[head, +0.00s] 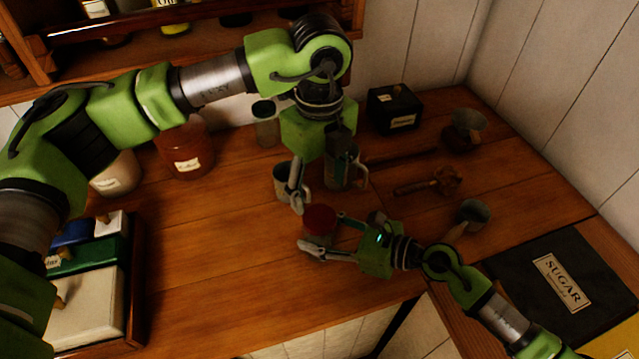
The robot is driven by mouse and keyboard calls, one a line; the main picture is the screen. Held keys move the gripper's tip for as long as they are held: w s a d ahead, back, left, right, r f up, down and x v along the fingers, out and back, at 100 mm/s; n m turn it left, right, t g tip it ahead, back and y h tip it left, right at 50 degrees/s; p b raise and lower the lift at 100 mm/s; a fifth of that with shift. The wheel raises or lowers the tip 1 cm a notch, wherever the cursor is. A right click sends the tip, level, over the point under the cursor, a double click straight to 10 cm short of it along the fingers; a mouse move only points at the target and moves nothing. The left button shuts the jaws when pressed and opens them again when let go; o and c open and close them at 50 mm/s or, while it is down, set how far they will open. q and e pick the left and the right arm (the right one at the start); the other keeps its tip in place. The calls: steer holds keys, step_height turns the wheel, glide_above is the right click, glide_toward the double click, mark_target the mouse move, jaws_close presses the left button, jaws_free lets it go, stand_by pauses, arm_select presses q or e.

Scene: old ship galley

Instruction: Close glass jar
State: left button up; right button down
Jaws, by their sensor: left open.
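A round red lid-like top (320,218) shows near the middle of the counter. Whether it sits on a glass jar beneath it is hard to tell, as the fingers hide most of what is below. My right gripper (322,232) reaches in from the lower right, one finger on each side of the red top. I cannot tell if the fingers press on it. My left gripper (317,192) is open and points down just above and behind the red top. A small glass jar with a dark lid (264,121) stands farther back, beside my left wrist.
A pale mug (281,180) and a metal tankard (343,172) stand close by my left gripper. A red labelled jar (187,148), a black box (394,110), a wooden utensil (431,183) and a small grey cup (474,214) stand around.

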mark_target(320, 218)
arm_select(q)
steer(key=shift+f, duration=0.1)
steer(key=shift+f, duration=3.9)
